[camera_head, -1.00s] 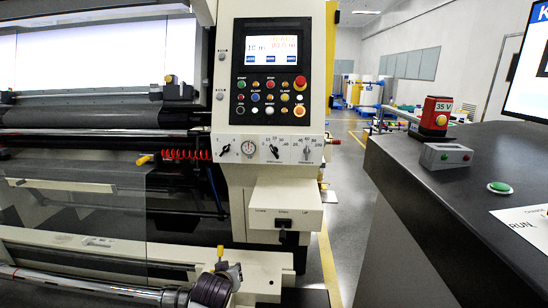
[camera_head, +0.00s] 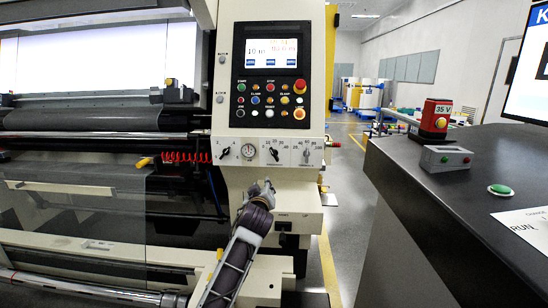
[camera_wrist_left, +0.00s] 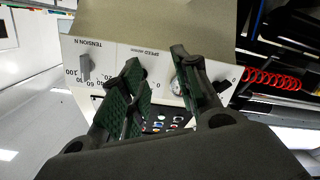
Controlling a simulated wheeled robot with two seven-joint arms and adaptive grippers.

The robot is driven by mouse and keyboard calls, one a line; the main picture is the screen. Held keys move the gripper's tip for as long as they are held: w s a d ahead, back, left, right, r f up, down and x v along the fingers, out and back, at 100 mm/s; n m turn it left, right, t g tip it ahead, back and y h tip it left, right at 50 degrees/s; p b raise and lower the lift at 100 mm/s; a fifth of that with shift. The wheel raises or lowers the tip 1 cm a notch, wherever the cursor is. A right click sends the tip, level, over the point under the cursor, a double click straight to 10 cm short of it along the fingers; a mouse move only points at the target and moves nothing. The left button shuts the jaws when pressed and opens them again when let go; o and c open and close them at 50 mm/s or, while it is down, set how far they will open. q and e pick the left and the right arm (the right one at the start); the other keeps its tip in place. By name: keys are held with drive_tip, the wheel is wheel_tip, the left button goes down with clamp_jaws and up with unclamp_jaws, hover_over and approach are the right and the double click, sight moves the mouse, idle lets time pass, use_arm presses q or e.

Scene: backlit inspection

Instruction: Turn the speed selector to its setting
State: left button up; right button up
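The speed selector (camera_head: 273,154) is a dark knob, the middle one of three on the machine's white panel strip, with a printed scale around it. My left gripper (camera_head: 264,186) is just below it in the head view, apart from the strip as far as I can tell. In the left wrist view the green-padded fingers of my left gripper (camera_wrist_left: 157,65) are spread and nothing shows held between them. The "SPEED m/min" label is near the fingertips there; the knob is mostly hidden behind one finger. My right gripper is in neither view.
A round gauge (camera_head: 249,152) and a left knob (camera_head: 224,152) share the strip with the tension knob (camera_head: 305,153), which also shows in the wrist view (camera_wrist_left: 85,67). Above are buttons and a red emergency stop (camera_head: 300,86). A red coiled hose (camera_head: 186,157) runs left.

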use_arm(q)
wheel_tip(320, 180, up, 6)
drive_tip(key=w+d+t, duration=0.1)
drive_tip(key=w+d, duration=0.1)
drive_tip(key=shift+w+d+r+h, duration=0.15)
drive_tip(key=shift+d+h, duration=0.15)
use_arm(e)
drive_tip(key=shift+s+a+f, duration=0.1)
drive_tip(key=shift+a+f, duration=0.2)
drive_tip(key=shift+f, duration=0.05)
